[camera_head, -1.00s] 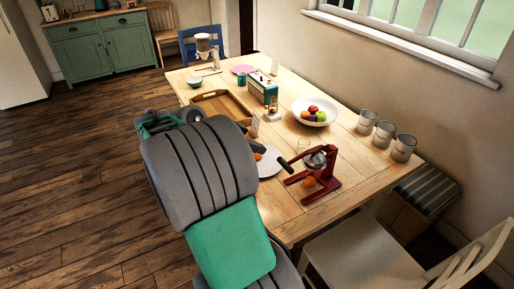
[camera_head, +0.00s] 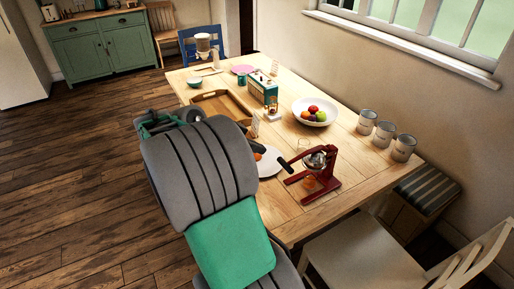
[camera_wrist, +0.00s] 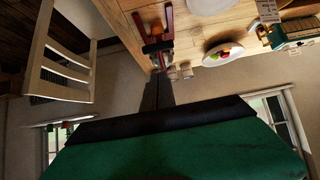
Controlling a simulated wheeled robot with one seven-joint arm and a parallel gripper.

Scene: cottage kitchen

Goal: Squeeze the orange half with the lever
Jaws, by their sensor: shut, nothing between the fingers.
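The red lever press (camera_head: 325,175) stands on the near end of the wooden table, with its black-tipped lever (camera_head: 284,165) sticking out low to the left. Something orange (camera_head: 309,182) shows low inside its frame; I cannot tell whether it is the fruit or juice. Another orange piece (camera_head: 258,155) lies by the white plate (camera_head: 268,165), partly behind my arm. The wrist view shows the press (camera_wrist: 167,18) beyond my fingers. My gripper (camera_wrist: 157,80) is shut and empty there, apart from the press as far as I can tell. My arm hides it in the head view.
The floor at left is clear.

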